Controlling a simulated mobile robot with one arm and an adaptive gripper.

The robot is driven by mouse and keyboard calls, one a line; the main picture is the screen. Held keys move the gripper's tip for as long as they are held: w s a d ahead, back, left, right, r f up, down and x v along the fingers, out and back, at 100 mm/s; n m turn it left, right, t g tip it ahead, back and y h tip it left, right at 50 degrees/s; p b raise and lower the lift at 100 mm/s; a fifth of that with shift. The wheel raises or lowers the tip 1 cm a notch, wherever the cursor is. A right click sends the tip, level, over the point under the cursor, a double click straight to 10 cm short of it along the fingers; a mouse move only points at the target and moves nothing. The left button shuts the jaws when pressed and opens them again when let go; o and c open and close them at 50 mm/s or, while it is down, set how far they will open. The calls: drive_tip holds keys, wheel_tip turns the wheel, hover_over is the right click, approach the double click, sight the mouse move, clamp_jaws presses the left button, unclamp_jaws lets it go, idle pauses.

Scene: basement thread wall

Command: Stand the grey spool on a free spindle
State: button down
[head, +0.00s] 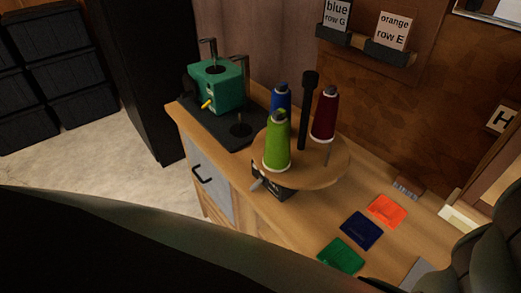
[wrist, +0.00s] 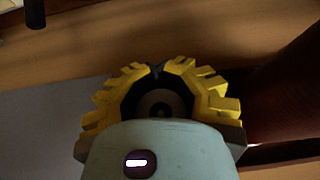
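In the wrist view, the yellow-toothed fingers of my gripper (wrist: 157,72) curve in around a dark grey round thing with a dark centre, which looks like the grey spool (wrist: 158,100). The fingertips are close together beyond it. Its lower part is hidden by the gripper body. My gripper and this spool do not show in the head view. There, a round wooden spool stand (head: 308,177) carries a green spool (head: 277,145), a blue spool (head: 281,97) and a dark red spool (head: 324,116). A bare thin spindle (head: 327,156) rises at its right front.
A black post (head: 307,110) rises from the stand. A teal machine (head: 218,86) is behind it on the left. Orange (head: 387,211), navy (head: 362,230) and green (head: 340,256) flat pieces lie on the bench at right. A label rack (head: 366,46) hangs on the wall.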

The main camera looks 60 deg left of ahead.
drive_tip(key=c, duration=1)
unclamp_jaws()
drive_tip(key=shift+o, duration=0.2)
drive_tip(key=v, duration=1.2)
